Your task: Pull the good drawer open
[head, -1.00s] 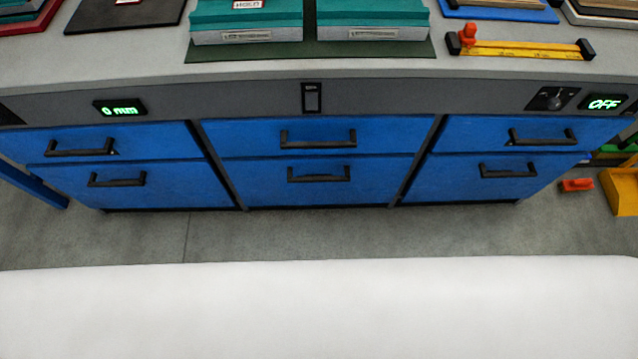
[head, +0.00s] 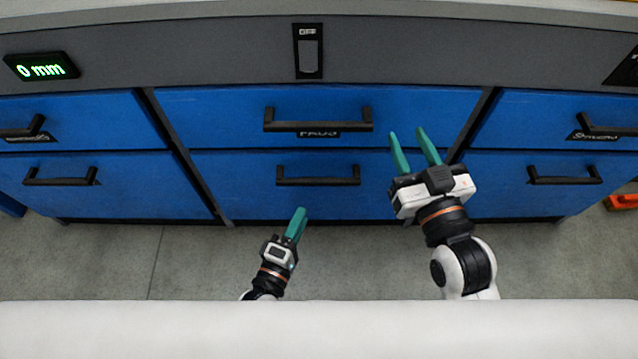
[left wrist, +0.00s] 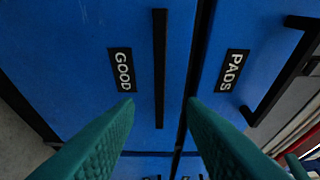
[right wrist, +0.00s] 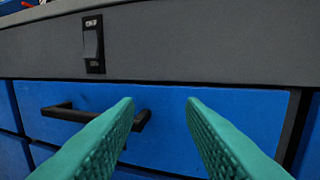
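The good drawer (head: 235,195) is the lower middle blue drawer, and it is shut. Its GOOD label (left wrist: 122,70) shows in the left wrist view, beside its black bar handle (left wrist: 160,65). The handle also shows in the head view (head: 318,175). My left gripper (head: 299,212) is below and in front of this handle, apart from it; its fingers are open and empty in the left wrist view (left wrist: 160,103). My right gripper (head: 406,133) is open and empty, in front of the right part of the middle drawers.
The PADS drawer (head: 220,110) is directly above, shut, with its own bar handle (head: 318,120). Shut blue drawers flank both sides. A switch (head: 309,58) and a 0 mm display (head: 41,67) are on the grey panel above. The floor (head: 190,260) in front is clear.

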